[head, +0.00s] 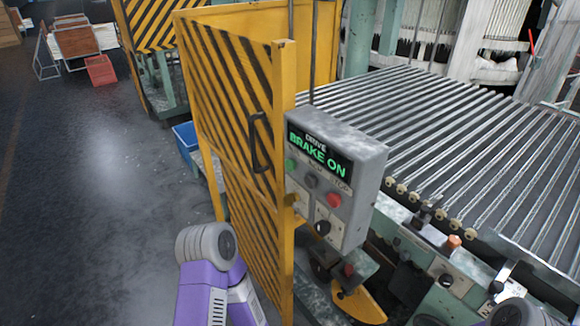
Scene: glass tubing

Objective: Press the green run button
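A grey control box (362,166) is mounted beside the yellow guard post. Its dark display (319,157) reads "DRIVE" in white and "BRAKE ON" in green. Below the display, the green run button (291,165) sits at the left, a dark button (311,181) in the middle and a red button (333,200) at the right. A black knob (322,228) is lower on the panel. Nothing covers the green button. Purple and grey links of my arm show at the bottom, left of the box, apart from it. Neither gripper's fingers are in view.
A yellow guard door (232,110) with black stripes and a dark handle (260,143) stands left of the box. A roller conveyor (450,130) runs behind and right. Machine parts (355,285) lie below the box. Open floor (90,200) is at the left.

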